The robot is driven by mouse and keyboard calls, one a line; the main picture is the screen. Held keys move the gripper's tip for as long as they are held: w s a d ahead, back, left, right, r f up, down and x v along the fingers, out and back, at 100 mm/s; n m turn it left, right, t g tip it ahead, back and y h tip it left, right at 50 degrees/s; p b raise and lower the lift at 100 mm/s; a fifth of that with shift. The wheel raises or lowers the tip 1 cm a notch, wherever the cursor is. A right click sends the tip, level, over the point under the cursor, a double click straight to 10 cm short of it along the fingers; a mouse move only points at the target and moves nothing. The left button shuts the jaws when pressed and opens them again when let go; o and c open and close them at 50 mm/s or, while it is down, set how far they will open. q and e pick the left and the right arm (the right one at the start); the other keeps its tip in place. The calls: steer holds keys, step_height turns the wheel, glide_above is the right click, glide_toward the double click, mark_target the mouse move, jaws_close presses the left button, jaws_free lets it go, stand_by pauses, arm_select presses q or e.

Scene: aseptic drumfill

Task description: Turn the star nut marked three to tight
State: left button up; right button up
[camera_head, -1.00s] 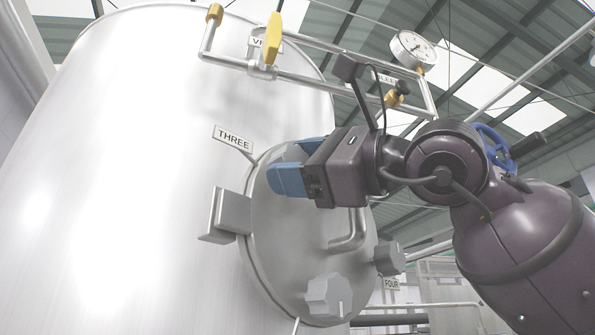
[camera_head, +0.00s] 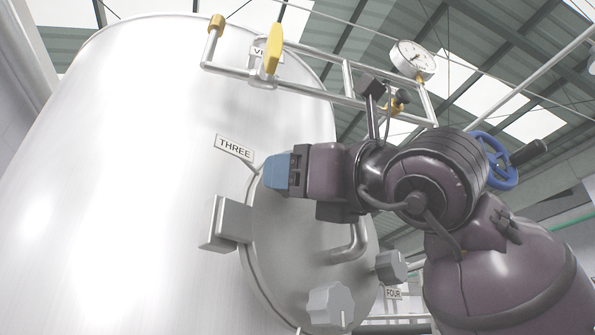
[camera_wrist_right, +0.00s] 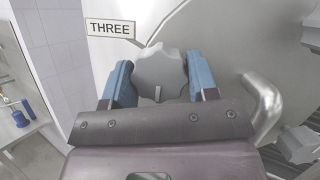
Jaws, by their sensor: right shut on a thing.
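The grey star nut marked three (camera_wrist_right: 160,72) shows in the right wrist view, just below and right of the THREE plate (camera_wrist_right: 111,29). My right gripper (camera_wrist_right: 160,85) is shut on it, with one blue finger on each side. In the head view my right gripper (camera_head: 277,171) is at the upper left of the round door (camera_head: 290,240), by the THREE plate (camera_head: 234,147), and hides the nut. A pale pointer mark on the nut points down in the wrist view. My left gripper is not in view.
The door's bent handle (camera_head: 352,243) is right of my gripper. Two other star nuts (camera_head: 331,305) (camera_head: 391,266) sit lower on the rim. A hinge block (camera_head: 228,222) is at left. Pipes with a yellow lever (camera_head: 273,50) and a gauge (camera_head: 415,60) run above.

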stand_by(0.5)
steer(key=o, duration=0.9)
steer(key=shift+d, duration=0.1)
steer(key=v, duration=1)
steer(key=shift+s+d+f+b, duration=0.2)
steer(key=shift+s+b, duration=0.05)
steer(key=shift+b, duration=0.05)
